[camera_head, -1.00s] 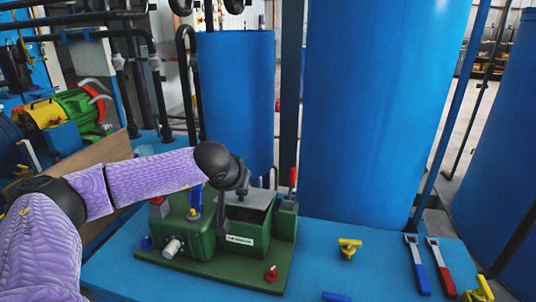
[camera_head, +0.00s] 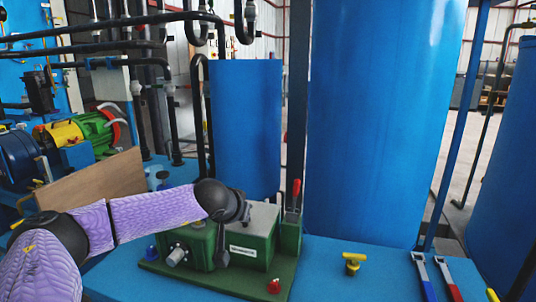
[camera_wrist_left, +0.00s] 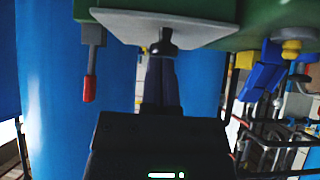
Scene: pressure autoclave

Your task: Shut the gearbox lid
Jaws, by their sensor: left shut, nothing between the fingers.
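The green gearbox (camera_head: 250,250) stands on a green base plate on the blue bench. Its grey lid (camera_head: 263,218) lies across the box top in the head view; I cannot tell whether it sits fully flush. In the left wrist view, where the scene appears upside down, the lid (camera_wrist_left: 200,27) is a pale plate against the green housing, with a black knob (camera_wrist_left: 165,42) on it. My left gripper (camera_head: 246,213) is at the lid's left side. Its shut, empty fingers (camera_wrist_left: 162,65) are close to the knob; contact is unclear. My right gripper is out of view.
A red-handled lever (camera_head: 295,192) stands at the gearbox's right. Large blue tanks (camera_head: 375,120) rise behind. A yellow valve (camera_head: 352,262) and blue and red handles (camera_head: 424,275) are to the right. A brown board (camera_head: 95,188) stands left.

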